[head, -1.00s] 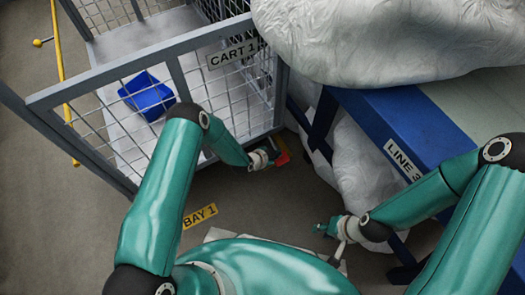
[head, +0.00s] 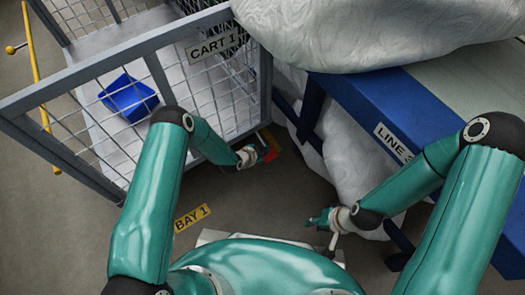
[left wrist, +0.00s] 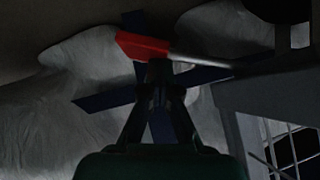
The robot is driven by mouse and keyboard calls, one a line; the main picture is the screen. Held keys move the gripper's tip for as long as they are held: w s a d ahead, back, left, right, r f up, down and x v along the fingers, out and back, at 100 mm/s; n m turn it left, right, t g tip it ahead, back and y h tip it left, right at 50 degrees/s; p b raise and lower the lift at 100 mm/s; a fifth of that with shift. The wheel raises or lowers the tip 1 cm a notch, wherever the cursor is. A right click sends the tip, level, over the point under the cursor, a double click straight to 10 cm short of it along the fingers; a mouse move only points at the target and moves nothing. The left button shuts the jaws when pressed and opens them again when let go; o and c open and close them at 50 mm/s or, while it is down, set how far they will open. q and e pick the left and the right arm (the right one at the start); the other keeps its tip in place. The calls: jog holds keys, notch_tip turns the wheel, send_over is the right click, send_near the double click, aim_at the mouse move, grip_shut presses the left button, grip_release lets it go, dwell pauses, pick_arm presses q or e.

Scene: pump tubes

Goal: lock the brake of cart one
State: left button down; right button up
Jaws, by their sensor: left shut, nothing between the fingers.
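Cart one (head: 148,58) is a grey mesh cage cart with a "CART 1" plate (head: 213,46), at the upper left of the head view. A red brake pedal (head: 272,154) shows low by its near right corner, partly hidden by my left gripper (head: 262,154). In the left wrist view the red pedal (left wrist: 140,46) sits on a pale metal rod (left wrist: 200,59), just beyond the shut, empty fingertips of my left gripper (left wrist: 160,72). I cannot tell whether they touch it. My right gripper (head: 318,220) hangs low at the right, away from the cart; its fingers are too small to read.
A blue bin (head: 128,98) lies inside the cart. A blue-framed table marked "LINE 3" (head: 393,142) and large wrapped silvery bundles (head: 400,35) crowd the right side. A yellow rail (head: 36,90) stands at the left. Floor around the "BAY 1" label (head: 192,217) is open.

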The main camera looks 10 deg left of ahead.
pick_arm(q)
jog(key=shift+s+d+r+p, duration=0.25)
jog(key=shift+s+p, duration=0.15)
jog(key=shift+p, duration=0.15)
jog(key=r, duration=0.1)
jog(key=r+p, duration=0.2)
jog(key=shift+s+d, duration=0.3)
jog(key=shift+d, duration=0.1)
jog(key=s+p+v, duration=0.1)
jog(key=p+v, duration=0.2)
jog(key=v, duration=0.6)
jog(key=shift+s+d+p, duration=0.25)
jog(key=shift+p, duration=0.05)
